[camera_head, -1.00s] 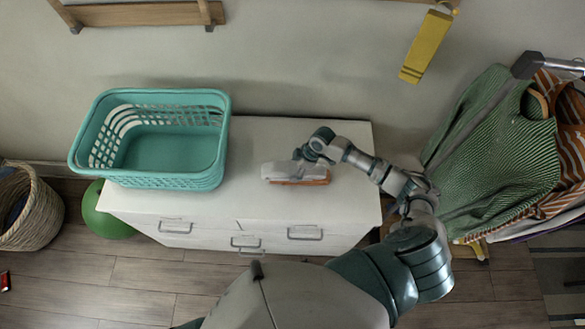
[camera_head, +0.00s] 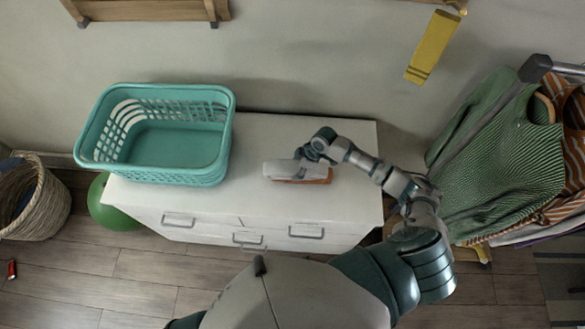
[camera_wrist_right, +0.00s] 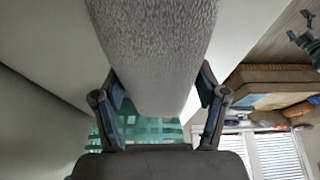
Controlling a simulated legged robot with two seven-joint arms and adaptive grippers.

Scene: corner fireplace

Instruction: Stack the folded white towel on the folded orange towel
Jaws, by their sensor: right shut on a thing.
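The folded white towel (camera_head: 285,168) looks pale grey and lies over the folded orange towel (camera_head: 318,176) on the white dresser. Only the orange towel's right end and front edge show from under it. Whether the two touch all along is too small to tell. My right gripper (camera_head: 308,156) is at the right end of the white towel. In the right wrist view, the towel (camera_wrist_right: 155,60) fills the space between the two fingers of my right gripper (camera_wrist_right: 160,100), which are shut on it. The orange towel is not seen there. My left gripper is not in view.
A teal basket (camera_head: 228,150) stands on the left of the dresser (camera_head: 345,200). Bare dresser top lies behind and in front of the towels. Hanging clothes (camera_head: 490,150) are to the right. A green ball (camera_head: 105,212) and a wicker basket (camera_head: 45,212) are on the floor at left.

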